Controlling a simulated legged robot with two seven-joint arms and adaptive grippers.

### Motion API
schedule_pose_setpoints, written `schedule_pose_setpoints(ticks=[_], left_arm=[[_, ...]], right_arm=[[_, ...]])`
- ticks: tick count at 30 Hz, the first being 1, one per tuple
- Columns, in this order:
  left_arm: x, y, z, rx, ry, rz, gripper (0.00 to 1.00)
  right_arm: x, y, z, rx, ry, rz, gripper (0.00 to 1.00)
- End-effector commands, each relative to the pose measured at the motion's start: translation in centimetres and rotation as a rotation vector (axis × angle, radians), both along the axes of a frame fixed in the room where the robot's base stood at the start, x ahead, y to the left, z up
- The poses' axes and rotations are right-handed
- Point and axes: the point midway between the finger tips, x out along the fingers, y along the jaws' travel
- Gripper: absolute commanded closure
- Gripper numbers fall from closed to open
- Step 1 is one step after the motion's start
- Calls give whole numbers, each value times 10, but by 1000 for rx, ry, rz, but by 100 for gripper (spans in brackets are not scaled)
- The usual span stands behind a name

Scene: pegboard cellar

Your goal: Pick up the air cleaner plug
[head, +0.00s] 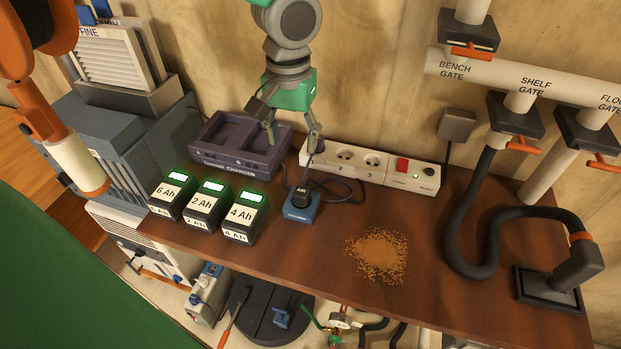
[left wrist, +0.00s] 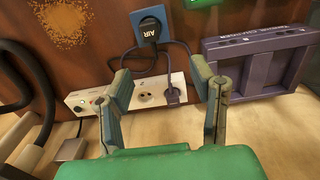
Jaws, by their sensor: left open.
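The air cleaner plug is a black plug marked AIR (head: 302,190), seated on a small blue block (head: 299,210) on the brown bench. In the left wrist view the AIR plug (left wrist: 148,31) is at the top middle on the blue block (left wrist: 158,16). My left gripper (head: 292,142) points down from the top of the head view, open and empty. It hangs behind the plug, near the left end of the power strip (head: 400,177), apart from the plug. In the left wrist view its spread fingers (left wrist: 162,80) frame part of the strip and a dark plug (left wrist: 172,92) in it.
A purple charger (head: 237,165) stands left of my gripper. Several battery packs (head: 207,206) are left of the blue block. A sawdust pile (head: 377,255) lies to the right. A black hose (head: 462,235) and pipes stand farther right. Loose cables run beside the plug.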

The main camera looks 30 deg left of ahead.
Motion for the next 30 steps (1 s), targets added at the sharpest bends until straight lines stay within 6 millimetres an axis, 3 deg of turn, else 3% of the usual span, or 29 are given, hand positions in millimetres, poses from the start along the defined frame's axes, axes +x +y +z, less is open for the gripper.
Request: schedule_pose_setpoints(ticks=[12, 20, 30], left_arm=[[0, 1, -73, -1, 6, -2, 50], [0, 1, -93, -4, 3, -2, 50], [-1, -10, -135, 2, 3, -4, 50]], right_arm=[[-1, -1, -3, -1, 2, -1, 60], [-1, 0, -2, 0, 1, -1, 60], [0, 0, 0, 0, 1, -1, 60]])
